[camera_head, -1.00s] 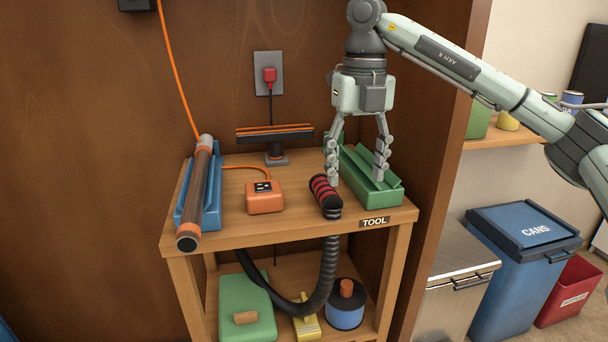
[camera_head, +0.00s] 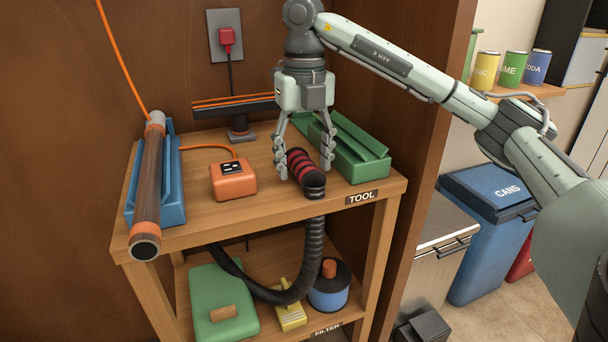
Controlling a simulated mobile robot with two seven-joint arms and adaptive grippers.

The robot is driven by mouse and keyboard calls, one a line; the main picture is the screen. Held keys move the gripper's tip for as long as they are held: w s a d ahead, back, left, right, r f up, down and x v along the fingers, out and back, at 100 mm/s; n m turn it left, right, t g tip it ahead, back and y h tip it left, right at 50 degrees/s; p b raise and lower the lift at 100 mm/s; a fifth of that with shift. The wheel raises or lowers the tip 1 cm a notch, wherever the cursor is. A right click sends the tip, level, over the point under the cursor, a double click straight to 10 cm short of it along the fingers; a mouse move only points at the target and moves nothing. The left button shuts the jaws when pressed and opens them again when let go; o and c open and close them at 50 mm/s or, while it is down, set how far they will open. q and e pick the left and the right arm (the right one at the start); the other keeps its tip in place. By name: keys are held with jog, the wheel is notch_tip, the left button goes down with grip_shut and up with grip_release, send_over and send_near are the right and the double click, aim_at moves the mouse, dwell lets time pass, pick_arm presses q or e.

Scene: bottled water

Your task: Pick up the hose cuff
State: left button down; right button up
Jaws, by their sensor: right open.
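The hose cuff (camera_head: 304,171) is a red-and-black ribbed grip on the end of a black corrugated hose (camera_head: 314,250). It lies on the top shelf near the front edge, by the TOOL label. The hose hangs over the edge and loops above the lower shelf. My right gripper (camera_head: 305,173) points down with its fingers open, one on each side of the cuff. I cannot tell whether either finger touches it. My left gripper is not in view.
A green holder (camera_head: 354,150) stands close to the right of the cuff. An orange box (camera_head: 233,180) sits to its left, and a brown tube (camera_head: 150,185) rests in a blue holder (camera_head: 174,200). A dark bar on a stand (camera_head: 240,110) is behind.

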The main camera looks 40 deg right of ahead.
jog(key=shift+c, duration=0.2)
jog(key=c, duration=1.2)
